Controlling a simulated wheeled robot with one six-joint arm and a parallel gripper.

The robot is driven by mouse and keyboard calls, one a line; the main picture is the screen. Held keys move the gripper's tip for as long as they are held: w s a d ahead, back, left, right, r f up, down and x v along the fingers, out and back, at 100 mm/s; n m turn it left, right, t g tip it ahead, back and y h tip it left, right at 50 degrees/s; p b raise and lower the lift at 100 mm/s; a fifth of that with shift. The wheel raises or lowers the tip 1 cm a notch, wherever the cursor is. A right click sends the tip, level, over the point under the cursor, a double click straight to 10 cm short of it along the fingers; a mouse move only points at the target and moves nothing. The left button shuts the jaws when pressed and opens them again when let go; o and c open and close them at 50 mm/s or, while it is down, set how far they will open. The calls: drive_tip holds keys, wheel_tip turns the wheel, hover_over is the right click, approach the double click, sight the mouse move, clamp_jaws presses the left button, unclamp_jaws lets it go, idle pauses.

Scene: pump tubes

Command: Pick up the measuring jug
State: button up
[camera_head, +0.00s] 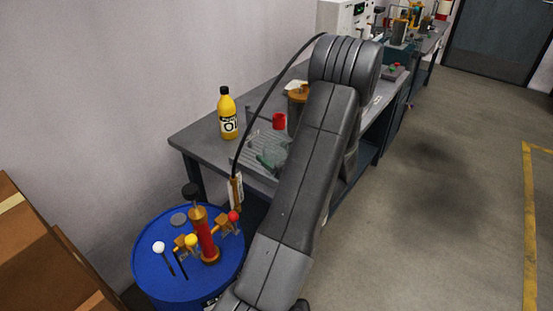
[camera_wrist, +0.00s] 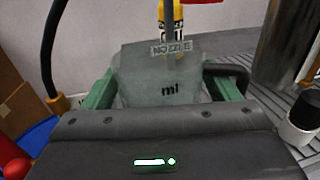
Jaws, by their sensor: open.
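The measuring jug (camera_wrist: 165,72) is a pale grey-green, see-through vessel marked "ml", in the middle of the wrist view, with a dark handle at its right. My gripper (camera_wrist: 163,90) is open, with one green finger on each side of the jug's body. I cannot tell whether either finger touches it. In the head view my gripper (camera_head: 272,157) is low over the near part of the workbench, partly hidden by my arm, and the jug is hard to make out there.
A label reading "NOZZLE" (camera_wrist: 172,49) hangs on a thin upright part at the jug. A yellow bottle (camera_head: 228,115) stands behind on the workbench (camera_head: 195,140). A blue drum (camera_head: 150,270) with a red pump (camera_head: 205,235) is at front left. A metal cylinder (camera_wrist: 288,45) stands at right.

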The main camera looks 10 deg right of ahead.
drive_tip(key=shift+w+a, duration=0.2)
drive_tip(key=shift+w, duration=0.1)
drive_tip(key=c, duration=0.8)
drive_tip(key=shift+c, duration=0.2)
drive_tip(key=shift+r, duration=0.1)
